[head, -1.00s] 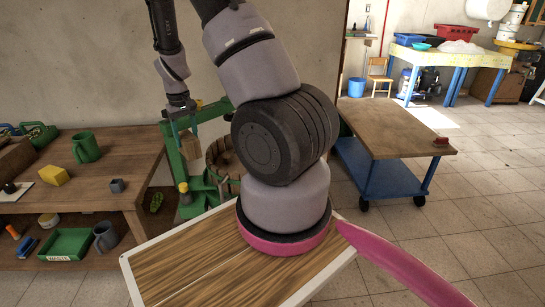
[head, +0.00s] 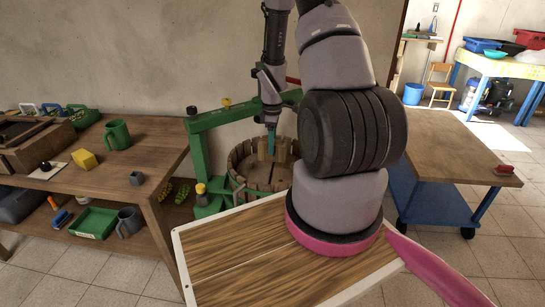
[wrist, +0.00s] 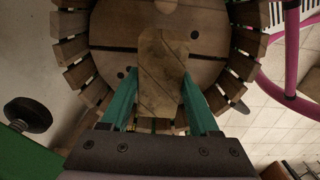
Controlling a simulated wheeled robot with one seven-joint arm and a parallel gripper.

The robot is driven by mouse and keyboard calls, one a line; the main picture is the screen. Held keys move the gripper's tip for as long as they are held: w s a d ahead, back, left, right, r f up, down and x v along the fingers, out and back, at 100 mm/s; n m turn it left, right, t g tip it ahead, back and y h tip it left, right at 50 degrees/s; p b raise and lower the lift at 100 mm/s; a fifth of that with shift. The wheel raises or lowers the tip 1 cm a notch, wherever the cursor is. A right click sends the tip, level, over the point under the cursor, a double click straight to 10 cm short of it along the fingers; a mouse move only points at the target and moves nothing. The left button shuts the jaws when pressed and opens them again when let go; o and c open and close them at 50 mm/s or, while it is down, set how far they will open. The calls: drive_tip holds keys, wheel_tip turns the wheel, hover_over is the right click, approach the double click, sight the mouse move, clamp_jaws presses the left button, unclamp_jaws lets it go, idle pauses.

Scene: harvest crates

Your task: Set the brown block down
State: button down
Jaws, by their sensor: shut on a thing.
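The brown block (wrist: 162,70) is a wooden piece with diagonal grain. It is between the two teal fingers of my gripper (wrist: 162,108), which is shut on it. In the wrist view the block is over the round wooden disc (wrist: 112,50) inside a ring of wooden staves. I cannot tell whether it touches the disc. In the head view my gripper (head: 271,142) points down into the slatted wooden tub (head: 240,172), and the block is hard to tell from the staves.
A green press frame (head: 200,155) stands left of and behind the tub. A blue cart (head: 450,150) stands at right.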

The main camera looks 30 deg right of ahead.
drive_tip(key=shift+f, duration=2.3)
drive_tip(key=shift+f, duration=0.55)
drive_tip(key=shift+c, duration=0.6)
unclamp_jaws()
drive_tip(key=shift+r, duration=0.1)
